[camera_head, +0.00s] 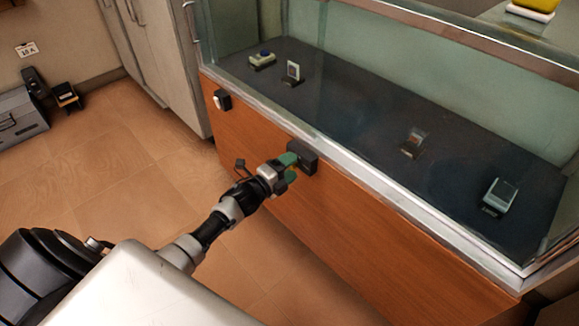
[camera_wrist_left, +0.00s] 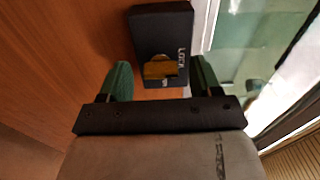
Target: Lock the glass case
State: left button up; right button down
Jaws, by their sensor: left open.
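The glass case (camera_head: 450,75) stands on a wooden base (camera_head: 330,220), with a metal rim between glass and wood. A black lock box (camera_head: 303,153) is mounted on the front of the base just under the rim. In the left wrist view the lock box (camera_wrist_left: 160,25) reads "LOCK" and has a yellow-brown knob (camera_wrist_left: 160,69) on it. My left gripper (camera_head: 288,167) is at the lock, and its green fingertips (camera_wrist_left: 158,82) are open on either side of the knob. Whether they touch it I cannot tell. My right gripper is not in view.
A smaller dark fitting with a white face (camera_head: 221,100) is on the base further left. Several small exhibits sit inside the case, including a handheld device (camera_head: 499,195). A grey cabinet (camera_head: 160,45) and a grey case (camera_head: 22,118) are at the left. Floor (camera_head: 130,180) beside the base is clear.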

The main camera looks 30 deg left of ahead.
pick_arm(q)
jog(key=p+v, duration=0.1)
jog(key=v, duration=0.9)
jog(key=shift+s, duration=0.25)
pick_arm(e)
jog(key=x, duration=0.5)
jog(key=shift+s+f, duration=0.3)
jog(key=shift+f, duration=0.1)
